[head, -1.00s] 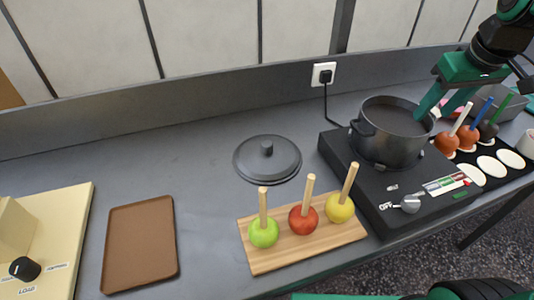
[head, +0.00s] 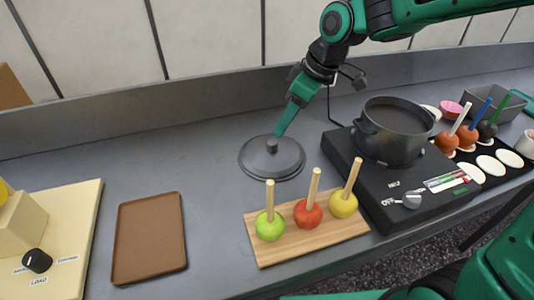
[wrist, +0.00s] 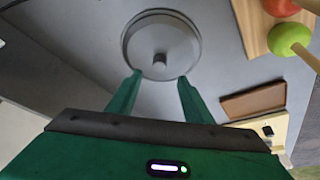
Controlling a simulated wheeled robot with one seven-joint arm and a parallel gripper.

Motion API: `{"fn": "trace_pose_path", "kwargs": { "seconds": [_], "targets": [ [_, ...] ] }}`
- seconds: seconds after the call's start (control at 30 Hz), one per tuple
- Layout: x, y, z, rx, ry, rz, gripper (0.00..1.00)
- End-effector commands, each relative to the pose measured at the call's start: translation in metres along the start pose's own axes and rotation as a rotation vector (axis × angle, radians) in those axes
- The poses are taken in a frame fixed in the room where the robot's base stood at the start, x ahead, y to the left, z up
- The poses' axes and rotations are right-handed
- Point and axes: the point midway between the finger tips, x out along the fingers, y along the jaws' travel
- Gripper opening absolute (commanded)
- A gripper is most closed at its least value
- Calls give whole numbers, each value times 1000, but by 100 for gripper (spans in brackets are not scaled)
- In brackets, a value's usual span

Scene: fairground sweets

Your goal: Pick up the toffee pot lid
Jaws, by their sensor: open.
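The toffee pot lid (head: 290,163) is a round dark grey disc with a short knob (head: 272,145) in its middle. It lies flat on the grey counter left of the hob. My gripper (head: 280,131) is just above the knob, pointing down. In the wrist view the lid (wrist: 180,40) is beyond the fingertips, with its knob (wrist: 160,60) roughly between them in line. My gripper (wrist: 157,78) is open and empty there. The toffee pot (head: 394,135) stands open on the hob (head: 385,190).
A board (head: 300,246) with green, red and yellow apples on sticks lies in front of the lid. A brown tray (head: 150,240) is at the left. Coated apples (head: 467,136) stand on a dark mat at the right. The counter left of the lid is clear.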

Motion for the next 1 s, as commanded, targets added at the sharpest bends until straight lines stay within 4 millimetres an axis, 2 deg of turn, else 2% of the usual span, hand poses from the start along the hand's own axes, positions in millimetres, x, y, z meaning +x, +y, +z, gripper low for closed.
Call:
{"fn": "trace_pose_path", "kwargs": {
  "seconds": [0.1, 0.37, 0.7, 1.0],
  "targets": [
    [18, 0, 1, 2, -3, -3, 46],
    [36, 1, 1, 3, -2, 2, 46],
    [78, 1, -3, 5, -3, 1, 46],
    [84, 2, -3, 5, -1, 3, 46]
  ]
}}
